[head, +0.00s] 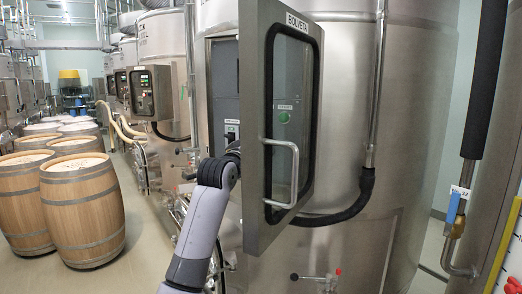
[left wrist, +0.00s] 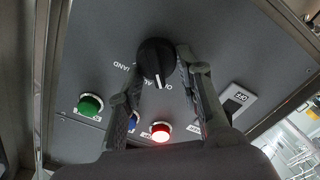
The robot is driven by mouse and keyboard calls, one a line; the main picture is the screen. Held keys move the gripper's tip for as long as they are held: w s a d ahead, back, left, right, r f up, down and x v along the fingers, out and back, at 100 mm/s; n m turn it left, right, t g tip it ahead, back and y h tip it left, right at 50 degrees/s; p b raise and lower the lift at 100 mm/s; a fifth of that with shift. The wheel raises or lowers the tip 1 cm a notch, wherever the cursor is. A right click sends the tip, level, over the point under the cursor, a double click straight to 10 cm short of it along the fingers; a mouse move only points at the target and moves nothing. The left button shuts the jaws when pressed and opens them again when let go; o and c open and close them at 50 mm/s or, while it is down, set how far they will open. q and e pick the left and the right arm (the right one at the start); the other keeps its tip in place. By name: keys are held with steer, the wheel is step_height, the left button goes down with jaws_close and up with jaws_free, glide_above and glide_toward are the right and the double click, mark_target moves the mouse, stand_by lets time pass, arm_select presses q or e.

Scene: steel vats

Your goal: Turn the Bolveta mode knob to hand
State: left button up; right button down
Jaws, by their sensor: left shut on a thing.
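The Bolveta cabinet (head: 265,130) stands on a steel vat with its framed window door swung open. My left gripper (head: 233,150) reaches in behind the door's left edge; its fingertips are mostly hidden there. In the left wrist view, the black mode knob (left wrist: 156,56) sits on the grey panel between the fingers of my left gripper (left wrist: 157,85), which is shut on it. The knob's white mark points down in the picture. The HAND label (left wrist: 124,67) is left of it; lettering to its lower right is partly covered by a finger. My right gripper is not in view.
A green button (left wrist: 90,104), a blue button (left wrist: 133,121), a lit red lamp (left wrist: 160,131) and a switch marked OFF (left wrist: 237,100) are near the knob. The door handle (head: 294,175) stands out beside my arm. Wooden barrels (head: 82,205) stand at left.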

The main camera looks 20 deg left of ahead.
arm_select(q)
steer(key=shift+s+d+m, duration=0.1)
steer(key=shift+d+m, duration=0.2)
steer(key=shift+m, duration=2.6)
steer(key=shift+w+d+m, duration=0.1)
steer(key=shift+d+m, duration=0.25)
steer(key=shift+m, duration=2.55)
steer(key=shift+s+d+m, duration=0.1)
steer(key=shift+d+m, duration=0.2)
steer(key=shift+m, duration=2.6)
steer(key=shift+f, duration=0.1)
steer(key=o, duration=1.1)
